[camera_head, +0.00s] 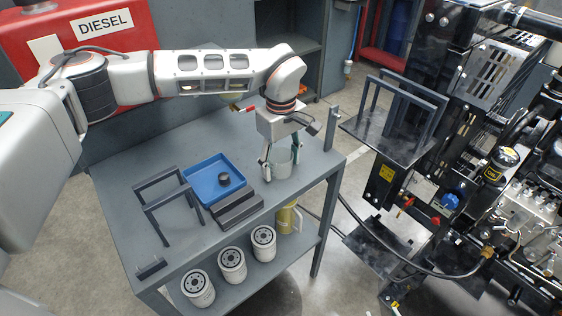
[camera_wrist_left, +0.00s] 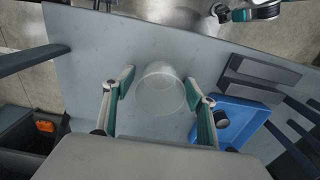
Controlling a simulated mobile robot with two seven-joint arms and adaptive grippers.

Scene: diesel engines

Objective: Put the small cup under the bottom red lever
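A small clear cup (camera_head: 279,161) stands upright on the grey table near its right end. My left gripper (camera_head: 281,158) is lowered over it, open, with one finger on each side. In the left wrist view the cup (camera_wrist_left: 160,90) sits between the two spread fingertips (camera_wrist_left: 160,86), with a gap visible on both sides. On the black machine at the right are two small red levers. The lower red lever (camera_head: 435,221) is near a blue knob. Part of what looks like my right gripper (camera_wrist_left: 228,13) shows at the left wrist view's top edge; its opening is unclear.
A blue tray (camera_head: 205,168) with a dark puck, a dark stepped block (camera_head: 238,207) and a grey frame stand left of the cup. White filters (camera_head: 232,265) sit on the lower shelf. A gap of floor and a hose separate table and machine.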

